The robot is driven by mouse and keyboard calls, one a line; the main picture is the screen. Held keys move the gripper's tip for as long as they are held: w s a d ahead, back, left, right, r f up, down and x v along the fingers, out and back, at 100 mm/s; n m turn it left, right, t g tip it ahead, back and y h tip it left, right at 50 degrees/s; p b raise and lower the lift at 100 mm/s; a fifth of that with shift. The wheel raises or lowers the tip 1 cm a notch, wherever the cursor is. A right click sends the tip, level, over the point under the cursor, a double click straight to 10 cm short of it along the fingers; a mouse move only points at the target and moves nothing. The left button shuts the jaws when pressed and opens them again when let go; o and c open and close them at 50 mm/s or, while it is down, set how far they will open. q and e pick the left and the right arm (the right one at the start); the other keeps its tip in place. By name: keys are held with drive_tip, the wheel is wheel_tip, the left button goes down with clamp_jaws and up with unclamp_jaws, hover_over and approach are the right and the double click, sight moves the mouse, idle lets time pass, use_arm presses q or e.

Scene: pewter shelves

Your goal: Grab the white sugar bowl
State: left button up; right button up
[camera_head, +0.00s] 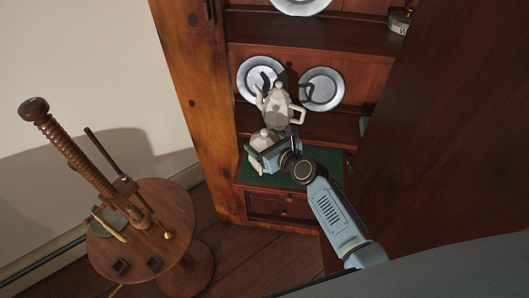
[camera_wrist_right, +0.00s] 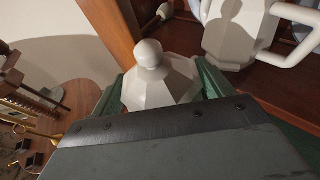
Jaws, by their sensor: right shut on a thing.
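The white sugar bowl (camera_head: 263,138) stands at the front of the cabinet's green-topped ledge in the head view. Its faceted lid with a round knob shows in the right wrist view (camera_wrist_right: 160,80). My right gripper (camera_head: 258,155) reaches in from the right and is shut on the bowl. In the right wrist view its green fingers (camera_wrist_right: 160,92) lie on both sides of the bowl. The bowl's lower part is hidden by the gripper. My left gripper is not in view.
A white teapot (camera_head: 279,104) stands just behind the bowl, close to the gripper. Pewter plates (camera_head: 321,90) lean on the shelf behind. A round wooden table (camera_head: 140,235) with a wooden screw press stands at the left. A dark wooden panel (camera_head: 450,120) is at the right.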

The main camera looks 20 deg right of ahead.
drive_tip(key=shift+c, duration=1.1)
drive_tip(key=shift+r, duration=0.15)
